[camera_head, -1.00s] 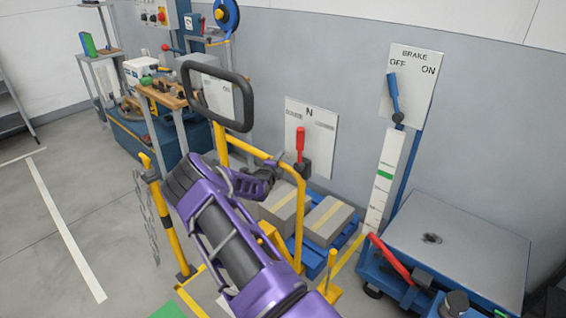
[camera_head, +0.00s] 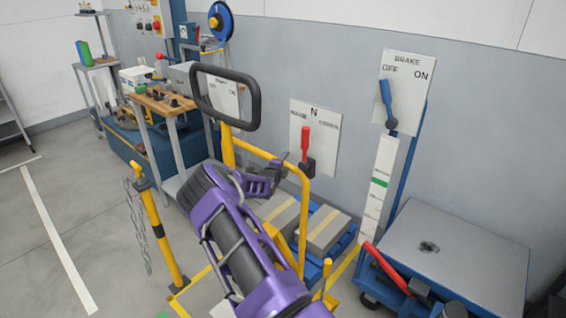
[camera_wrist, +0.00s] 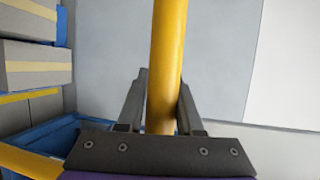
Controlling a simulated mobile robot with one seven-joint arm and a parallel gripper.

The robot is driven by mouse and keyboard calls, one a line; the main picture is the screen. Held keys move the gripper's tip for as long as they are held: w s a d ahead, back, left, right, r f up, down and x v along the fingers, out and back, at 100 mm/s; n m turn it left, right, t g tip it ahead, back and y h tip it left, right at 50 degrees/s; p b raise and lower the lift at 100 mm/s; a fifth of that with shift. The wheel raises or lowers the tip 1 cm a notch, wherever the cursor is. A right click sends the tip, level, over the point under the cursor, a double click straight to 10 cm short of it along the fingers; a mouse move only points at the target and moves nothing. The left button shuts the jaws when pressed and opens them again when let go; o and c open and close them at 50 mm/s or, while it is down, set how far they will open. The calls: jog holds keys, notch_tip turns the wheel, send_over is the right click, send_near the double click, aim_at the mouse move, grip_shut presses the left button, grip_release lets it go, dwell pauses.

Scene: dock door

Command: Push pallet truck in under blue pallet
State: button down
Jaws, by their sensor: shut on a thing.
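The pallet truck has a black loop handle (camera_head: 226,97) on a yellow stem, with a bent yellow tube (camera_head: 303,215) beside it. The tube appears to be part of the truck. My gripper (camera_head: 281,166) is shut on yellow tubing; in the wrist view the yellow tube (camera_wrist: 166,65) stands between the two fingers. The blue pallet (camera_head: 343,243) lies on the floor against the wall, beyond the tube, with grey boxes (camera_head: 324,231) on it. My arm hides the truck's lower part and forks, so I cannot tell how they lie to the pallet.
A yellow post (camera_head: 160,235) with a chain stands at left. A blue cart (camera_head: 455,255) with a grey top and red lever stands at right, below a brake panel (camera_head: 405,92). A workbench (camera_head: 160,102) is at back left. Floor at far left is clear.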

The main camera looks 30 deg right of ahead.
jog(key=shift+d+r, duration=0.2)
jog(key=shift+r, duration=0.05)
jog(key=c, duration=0.6)
grip_release()
jog(key=shift+d+f, duration=0.1)
jog(key=shift+f, duration=0.05)
jog(key=p+v, duration=0.3)
jog(key=v, duration=1.4)
jog(key=shift+s+a+f, duration=0.1)
jog(key=shift+a, duration=0.15)
